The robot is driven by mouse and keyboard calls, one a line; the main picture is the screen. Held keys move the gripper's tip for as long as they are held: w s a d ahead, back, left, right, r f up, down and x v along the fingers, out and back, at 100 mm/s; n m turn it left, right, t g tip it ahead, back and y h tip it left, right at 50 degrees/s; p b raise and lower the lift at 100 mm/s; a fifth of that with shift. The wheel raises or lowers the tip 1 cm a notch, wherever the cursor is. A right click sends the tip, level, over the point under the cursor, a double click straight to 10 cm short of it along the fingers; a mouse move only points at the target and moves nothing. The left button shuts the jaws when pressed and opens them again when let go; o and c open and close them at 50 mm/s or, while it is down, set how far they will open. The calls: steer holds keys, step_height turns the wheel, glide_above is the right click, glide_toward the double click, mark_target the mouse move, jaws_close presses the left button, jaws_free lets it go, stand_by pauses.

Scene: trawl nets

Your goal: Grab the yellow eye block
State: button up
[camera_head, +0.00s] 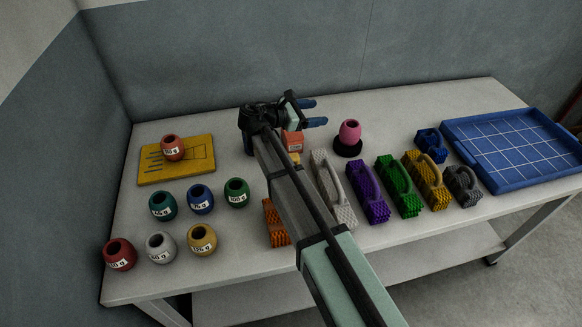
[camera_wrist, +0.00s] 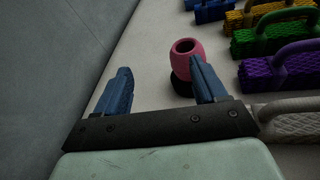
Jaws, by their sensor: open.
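The yellow eye block (camera_head: 425,181), a ribbed block with a looped handle, stands on the table in the row of similar blocks, between the green block (camera_head: 399,188) and the dark grey block (camera_head: 463,186). In the wrist view the yellow block (camera_wrist: 262,14) shows at the upper right, cut by the frame edge. My gripper (camera_head: 309,112) is above the back middle of the table, well left of the yellow block. Its two blue fingers (camera_wrist: 161,82) are apart with nothing held between them.
A pink pot (camera_head: 349,132) on a black base stands near my gripper. Purple (camera_head: 366,193) and pale grey (camera_head: 333,188) blocks lie left of the green one. A blue block (camera_head: 430,142) and blue gridded tray (camera_head: 515,150) are at right. Several weight-labelled pots stand at left.

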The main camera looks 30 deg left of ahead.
steer(key=n, duration=0.1)
glide_above(296, 154)
steer(key=f+v, duration=0.1)
steer(key=v, duration=0.1)
steer(key=shift+s+a, duration=0.1)
steer(key=shift+s, duration=0.2)
steer(key=shift+s+f, duration=0.1)
steer(key=shift+s, duration=0.1)
steer(key=shift+f, duration=2.45)
step_height(296, 154, down, 2)
steer(key=shift+w+f, duration=0.1)
steer(key=shift+w, duration=0.05)
steer(key=shift+x, duration=1.35)
steer(key=shift+c, duration=0.5)
steer(key=c, duration=1.2)
steer(key=shift+o, duration=0.2)
steer(key=shift+r, duration=0.3)
